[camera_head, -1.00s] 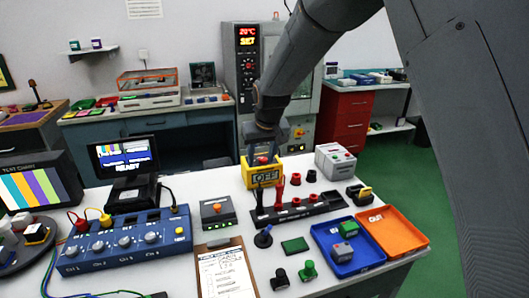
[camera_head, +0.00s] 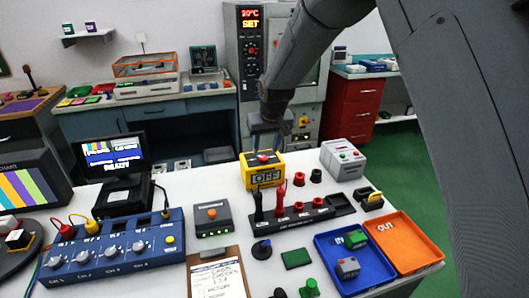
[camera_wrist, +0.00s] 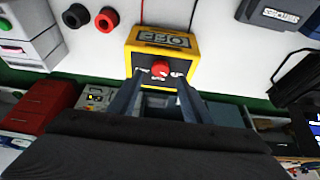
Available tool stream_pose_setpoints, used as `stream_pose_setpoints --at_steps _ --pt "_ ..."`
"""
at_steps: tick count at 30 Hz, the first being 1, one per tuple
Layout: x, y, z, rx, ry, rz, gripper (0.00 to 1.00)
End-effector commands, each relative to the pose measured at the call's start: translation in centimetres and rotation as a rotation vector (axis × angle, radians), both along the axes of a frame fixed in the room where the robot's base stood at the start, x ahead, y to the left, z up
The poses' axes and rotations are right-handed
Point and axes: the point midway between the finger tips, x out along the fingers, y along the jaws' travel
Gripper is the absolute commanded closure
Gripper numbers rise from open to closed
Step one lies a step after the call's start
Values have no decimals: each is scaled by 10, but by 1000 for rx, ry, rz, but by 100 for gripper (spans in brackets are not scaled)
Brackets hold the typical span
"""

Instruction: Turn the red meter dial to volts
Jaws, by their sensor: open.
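The yellow meter (camera_head: 248,178) stands on the white table with its display reading OFF. Its red dial (camera_head: 263,157) is on the top face and also shows in the wrist view (camera_wrist: 160,69). My gripper (camera_head: 266,146) is open just above and behind the meter in the head view. In the wrist view my two fingers (camera_wrist: 157,84) are apart and empty, pointing at the meter, with the dial between their lines and just beyond the tips. I cannot tell how high the fingers are above the dial. A black probe and a red probe stand in front of the meter.
A black rack (camera_head: 297,220) with the probes is in front of the meter. A grey box (camera_head: 342,161) stands to its right. A blue tray (camera_head: 330,243) and an orange tray (camera_head: 408,247) are at the front right. A blue panel (camera_head: 110,248) is at the left.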

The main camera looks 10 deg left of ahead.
Motion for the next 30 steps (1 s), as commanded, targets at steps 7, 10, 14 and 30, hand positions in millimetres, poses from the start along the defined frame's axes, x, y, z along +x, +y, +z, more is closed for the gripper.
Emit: stream_pose_setpoints --at_steps 7,10,14,30 --pt "11 5 -29 -1 2 0 56" --pt "14 7 -37 0 1 0 56" --pt "16 8 -43 0 1 0 56" --pt "16 8 -44 0 0 0 96"
